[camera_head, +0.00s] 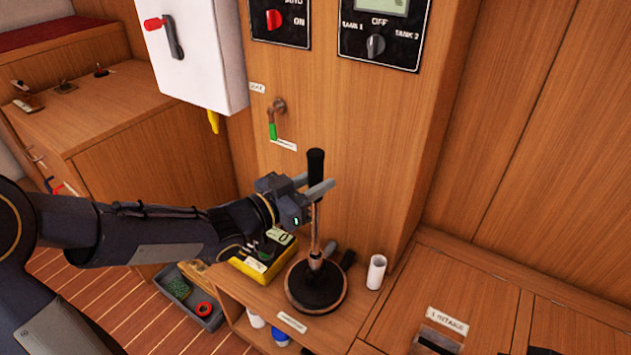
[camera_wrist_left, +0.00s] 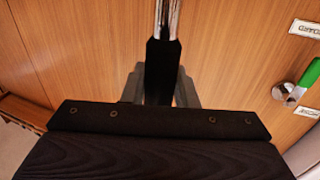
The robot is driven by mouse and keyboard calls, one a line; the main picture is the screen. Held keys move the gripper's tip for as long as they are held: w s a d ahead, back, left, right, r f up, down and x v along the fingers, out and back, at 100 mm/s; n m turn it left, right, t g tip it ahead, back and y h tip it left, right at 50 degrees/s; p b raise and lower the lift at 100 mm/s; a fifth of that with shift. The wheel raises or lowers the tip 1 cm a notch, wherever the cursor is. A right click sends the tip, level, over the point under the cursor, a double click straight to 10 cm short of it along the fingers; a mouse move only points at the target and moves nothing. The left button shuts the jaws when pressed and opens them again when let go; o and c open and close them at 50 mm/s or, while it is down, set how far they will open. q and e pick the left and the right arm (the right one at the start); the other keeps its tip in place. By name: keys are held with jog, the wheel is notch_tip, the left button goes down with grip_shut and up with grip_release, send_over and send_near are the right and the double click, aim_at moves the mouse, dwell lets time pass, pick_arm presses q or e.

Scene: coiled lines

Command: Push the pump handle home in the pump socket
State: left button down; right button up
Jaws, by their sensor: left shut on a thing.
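The pump handle (camera_head: 316,172) has a black grip on top of a thin metal rod and stands nearly upright. Its lower end meets the pump socket (camera_head: 315,286), a round black base on the wooden counter. How deep the rod sits is hard to tell. My left gripper (camera_head: 318,190) is shut on the handle around the lower part of the black grip. In the left wrist view the black grip (camera_wrist_left: 162,70) lies between the fingers, with the shiny rod running on from it. My right gripper is not in view.
A yellow device (camera_head: 262,262) stands left of the socket, and a white cylinder (camera_head: 376,272) stands to its right. A green-handled valve (camera_head: 274,128) is on the wall behind the handle. A white switch box (camera_head: 195,50) hangs at upper left. A grey bin (camera_head: 188,297) is on the floor.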

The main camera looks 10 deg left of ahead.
pick_arm(q)
jog(key=shift+f+b, duration=0.3)
jog(key=shift+f, duration=0.1)
jog(key=shift+r, duration=0.25)
jog(key=shift+r+p, duration=0.3)
jog(key=shift+p, duration=0.1)
jog(key=shift+f+b, duration=0.5)
dwell(0.9)
jog(key=shift+r, duration=0.2)
jog(key=shift+r+p, duration=0.3)
jog(key=shift+p, duration=0.1)
dwell(0.8)
jog(key=c, duration=1.1)
grip_release()
